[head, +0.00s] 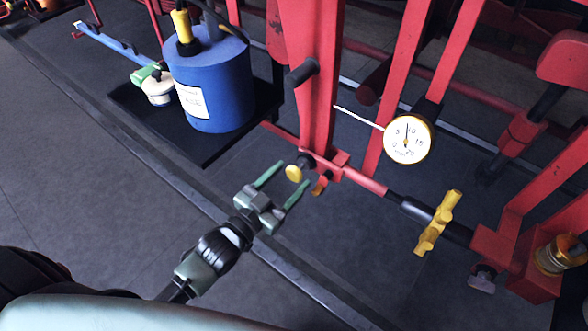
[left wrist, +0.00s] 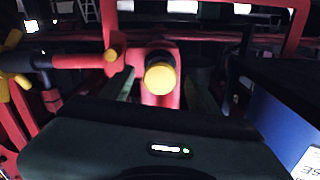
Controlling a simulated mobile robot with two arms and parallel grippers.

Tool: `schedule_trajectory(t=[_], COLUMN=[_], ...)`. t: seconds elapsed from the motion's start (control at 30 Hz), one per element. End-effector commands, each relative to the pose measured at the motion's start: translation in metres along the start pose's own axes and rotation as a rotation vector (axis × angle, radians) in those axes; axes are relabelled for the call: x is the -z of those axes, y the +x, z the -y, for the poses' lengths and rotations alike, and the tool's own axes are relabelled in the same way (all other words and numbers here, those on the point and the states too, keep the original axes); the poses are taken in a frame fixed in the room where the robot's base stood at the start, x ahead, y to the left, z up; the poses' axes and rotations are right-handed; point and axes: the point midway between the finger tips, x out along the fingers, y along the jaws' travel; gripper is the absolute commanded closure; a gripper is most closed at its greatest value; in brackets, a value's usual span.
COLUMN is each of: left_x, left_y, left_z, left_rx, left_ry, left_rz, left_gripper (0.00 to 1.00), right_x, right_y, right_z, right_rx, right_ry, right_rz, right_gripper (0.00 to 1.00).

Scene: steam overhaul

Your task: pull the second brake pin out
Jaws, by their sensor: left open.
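A brake pin with a round yellow head (head: 294,173) sits in the red bracket (head: 340,163) at the foot of a red upright. The left wrist view shows the yellow head (left wrist: 160,78) face on, near the middle. A smaller orange knob (head: 320,186) is beside it, also seen in the left wrist view (left wrist: 111,54). My left gripper (head: 292,175) is open, its two green fingers pointing at the bracket. In the left wrist view the fingers (left wrist: 163,92) stand on either side of the yellow head, apart from it. My right gripper is not in view.
A red and black rod runs right from the bracket to a yellow cross handle (head: 438,222). A pressure gauge (head: 408,139) hangs above it. A blue canister (head: 209,85) stands on a black tray (head: 190,143) at left. Grey floor (head: 80,170) is clear at far left.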

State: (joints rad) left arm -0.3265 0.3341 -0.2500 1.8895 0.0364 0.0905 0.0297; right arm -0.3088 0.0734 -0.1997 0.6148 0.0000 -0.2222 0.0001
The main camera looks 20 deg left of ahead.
Motion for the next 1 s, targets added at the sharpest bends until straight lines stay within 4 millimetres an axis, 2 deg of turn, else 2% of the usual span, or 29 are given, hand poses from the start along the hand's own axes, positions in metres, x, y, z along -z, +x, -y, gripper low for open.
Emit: schedule_trajectory(t=[0.03,0.2,0.5,0.57,0.73,0.9,1.0], left_x=[0.002,0.0,-0.001,-0.001,-0.001,-0.001,0.0], left_y=[0.008,0.023,0.026,0.026,0.026,0.025,0.015], left_z=[0.001,0.0,0.0,0.0,0.0,0.0,0.0], left_rx=[0.001,0.0,0.0,0.0,0.0,0.0,-0.001], left_ry=[0.0,0.0,0.0,0.0,0.0,0.0,-0.001], left_rz=[-0.002,0.0,0.001,0.001,0.001,0.001,0.006], left_gripper=[0.39,0.39,0.39,0.53,1.0,1.0,1.0], right_x=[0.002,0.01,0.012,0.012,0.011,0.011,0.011], right_y=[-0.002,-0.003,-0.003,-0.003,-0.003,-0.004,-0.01], right_z=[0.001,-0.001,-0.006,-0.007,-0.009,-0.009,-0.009], right_rx=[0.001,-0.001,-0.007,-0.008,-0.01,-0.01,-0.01], right_ry=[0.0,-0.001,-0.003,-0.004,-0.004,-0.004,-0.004], right_rz=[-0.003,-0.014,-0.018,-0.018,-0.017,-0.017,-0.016], right_gripper=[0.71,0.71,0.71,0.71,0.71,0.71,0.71])
